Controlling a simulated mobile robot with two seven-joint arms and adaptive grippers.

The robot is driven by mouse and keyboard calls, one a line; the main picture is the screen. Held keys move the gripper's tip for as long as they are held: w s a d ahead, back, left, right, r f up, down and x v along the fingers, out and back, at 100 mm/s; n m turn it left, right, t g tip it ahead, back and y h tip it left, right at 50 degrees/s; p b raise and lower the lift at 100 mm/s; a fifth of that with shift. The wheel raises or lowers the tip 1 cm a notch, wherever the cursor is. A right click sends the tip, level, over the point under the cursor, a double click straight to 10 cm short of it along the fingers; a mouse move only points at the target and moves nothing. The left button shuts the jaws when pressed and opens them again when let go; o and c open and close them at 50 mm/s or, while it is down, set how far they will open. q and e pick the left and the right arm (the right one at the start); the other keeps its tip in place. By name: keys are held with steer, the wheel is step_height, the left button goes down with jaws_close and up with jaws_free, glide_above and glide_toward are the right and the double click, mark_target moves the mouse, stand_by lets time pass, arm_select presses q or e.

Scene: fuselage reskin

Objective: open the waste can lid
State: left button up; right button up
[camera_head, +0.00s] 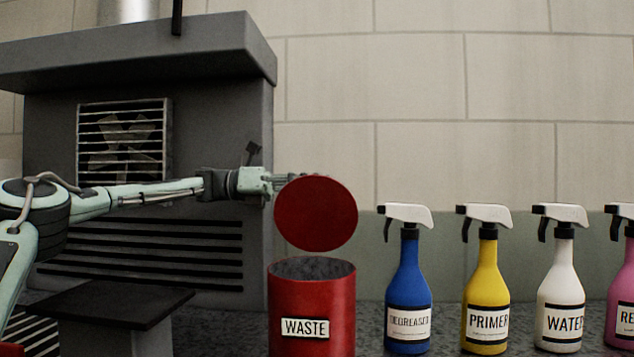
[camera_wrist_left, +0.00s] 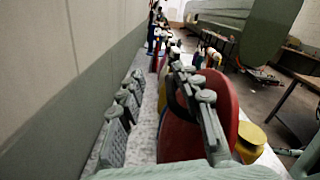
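The red waste can (camera_head: 312,310) stands on the counter with a white WASTE label on its front. Its round red lid (camera_head: 316,213) is up, tilted steeply above the back of the rim, and the dark opening shows. My left gripper (camera_head: 288,178) reaches in from the left at the lid's upper edge, its fingertips partly hidden behind the lid. In the left wrist view its fingers are spread wide apart, and the red lid (camera_wrist_left: 182,138) is beside the right-hand finger. Whether they touch I cannot tell. My right gripper is not in view.
A blue degreaser bottle (camera_head: 408,290), yellow primer bottle (camera_head: 487,290), white water bottle (camera_head: 561,290) and pink bottle (camera_head: 622,290) stand in a row right of the can. A dark grey vented cabinet (camera_head: 255,130) stands behind my left arm. A tiled wall is behind.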

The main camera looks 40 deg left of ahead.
arm_select(q)
steer(key=shift+w+f, duration=0.1)
steer(key=shift+f, duration=0.55)
steer(key=r+v, duration=0.1)
steer(key=v, duration=0.6)
steer(key=shift+s+a, duration=0.25)
steer(key=shift+a, duration=0.05)
steer(key=shift+r, duration=0.1)
